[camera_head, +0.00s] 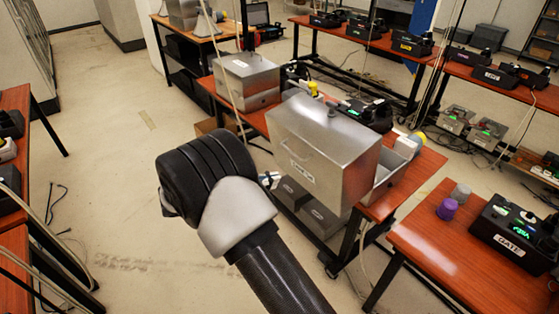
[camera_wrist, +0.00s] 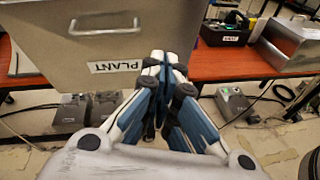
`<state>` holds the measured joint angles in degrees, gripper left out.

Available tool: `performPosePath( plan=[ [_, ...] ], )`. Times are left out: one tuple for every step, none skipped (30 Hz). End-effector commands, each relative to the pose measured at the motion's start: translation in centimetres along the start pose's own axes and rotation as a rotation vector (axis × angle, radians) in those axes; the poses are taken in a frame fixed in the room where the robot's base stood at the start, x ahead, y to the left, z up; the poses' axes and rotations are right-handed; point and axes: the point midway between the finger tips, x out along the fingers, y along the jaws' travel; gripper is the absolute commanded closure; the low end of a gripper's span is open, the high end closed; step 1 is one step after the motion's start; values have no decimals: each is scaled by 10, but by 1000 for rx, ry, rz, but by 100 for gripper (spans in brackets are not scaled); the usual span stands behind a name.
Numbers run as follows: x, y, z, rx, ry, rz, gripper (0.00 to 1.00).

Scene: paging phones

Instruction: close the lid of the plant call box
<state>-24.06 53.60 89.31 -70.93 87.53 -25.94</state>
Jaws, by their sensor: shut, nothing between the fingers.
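The plant call box's lid (camera_head: 325,135) is a large grey metal cover with a handle and a PLANT label. It stands open and raised on the table, and its label reads upside down in the wrist view (camera_wrist: 95,45). Part of the open base (camera_head: 392,172) shows to the right of the lid in the head view. My gripper (camera_wrist: 165,62) is shut and empty, with its fingertips by the lower right part of the lid's face in the wrist view. Whether they touch it cannot be told. In the head view my wrist mostly hides the gripper, and only a small part (camera_head: 269,180) shows.
Another closed metal box (camera_head: 246,80) stands farther back on the same table. Dark grey boxes (camera_head: 305,203) sit below it. A nearer table (camera_head: 440,240) holds a purple cup (camera_head: 447,208) and the GATE phone (camera_head: 515,235).

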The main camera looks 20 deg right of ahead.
Motion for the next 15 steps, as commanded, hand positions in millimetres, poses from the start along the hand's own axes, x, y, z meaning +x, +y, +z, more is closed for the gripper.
performPosePath(
  plan=[
    [-3, 7, -22, -52, -44, 42, 100],
    [-5, 11, -31, -77, -70, 66, 100],
    [-8, 16, -42, -106, -99, 95, 100],
    [-10, 18, -49, -124, -119, 114, 100],
    [-12, 20, -56, -140, -136, 129, 100],
    [-14, 23, -63, -158, -155, 149, 100],
    [-15, 24, -68, -169, -167, 160, 100],
    [-16, 26, -71, -177, -177, 170, 100],
    [-17, 26, -74, -185, -187, 179, 100],
    [-17, 27, -76, -189, -192, 183, 100],
    [-16, 28, -77, -192, -195, 187, 100],
    [-14, 29, -77, -194, -198, 190, 100],
    [-11, 29, -77, -194, -199, 190, 100],
    [-8, 30, -76, -194, -199, 188, 100],
    [-2, 30, -75, -194, -199, 187, 100]
  ],
)
